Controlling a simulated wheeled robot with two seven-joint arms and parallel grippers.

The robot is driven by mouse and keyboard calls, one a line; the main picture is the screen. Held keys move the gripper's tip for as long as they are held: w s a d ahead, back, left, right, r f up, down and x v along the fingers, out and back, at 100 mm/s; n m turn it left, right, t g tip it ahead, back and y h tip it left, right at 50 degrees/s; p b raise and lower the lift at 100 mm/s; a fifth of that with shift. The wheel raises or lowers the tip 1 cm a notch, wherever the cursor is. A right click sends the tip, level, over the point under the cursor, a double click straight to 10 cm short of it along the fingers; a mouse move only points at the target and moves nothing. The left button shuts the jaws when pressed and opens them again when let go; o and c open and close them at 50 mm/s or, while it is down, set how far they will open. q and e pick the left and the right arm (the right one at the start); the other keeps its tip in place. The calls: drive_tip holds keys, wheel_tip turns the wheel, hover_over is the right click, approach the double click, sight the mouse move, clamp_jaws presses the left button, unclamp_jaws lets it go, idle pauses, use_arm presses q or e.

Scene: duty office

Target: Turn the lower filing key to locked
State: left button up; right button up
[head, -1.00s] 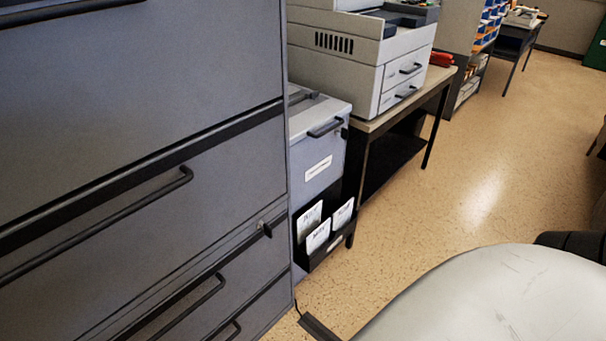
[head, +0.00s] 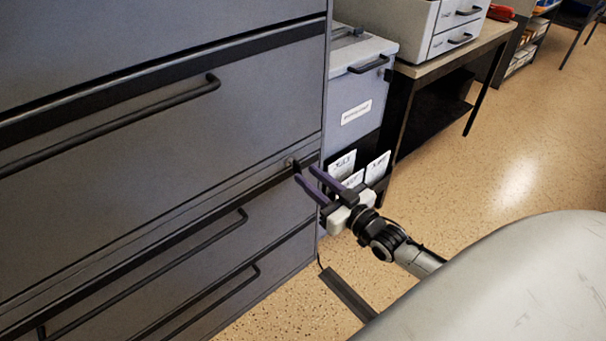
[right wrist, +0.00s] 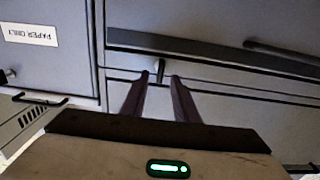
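The lower filing key (head: 296,165) is a small dark key in a lock near the right end of the grey filing cabinet (head: 150,130). In the right wrist view the key (right wrist: 161,70) shows as a dark upright bar. My right gripper (head: 305,173) reaches in from the right with its two purple fingers at the key. In the right wrist view the fingertips (right wrist: 160,77) are apart, one on each side of the key, with a visible gap to each. The fingers partly hide the key in the head view. My left gripper is not in view.
Long black drawer handles (head: 120,122) stick out from the cabinet front. A grey bin (head: 360,90) with a card holder stands right of the cabinet, then a table (head: 455,55) with a printer (head: 445,30). The speckled floor (head: 510,150) at right is open.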

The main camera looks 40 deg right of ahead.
sight(301, 170)
drive_tip(key=shift+w+a, duration=0.1)
drive_tip(key=shift+w, duration=1.55)
drive_tip(key=shift+c, duration=0.2)
clamp_jaws()
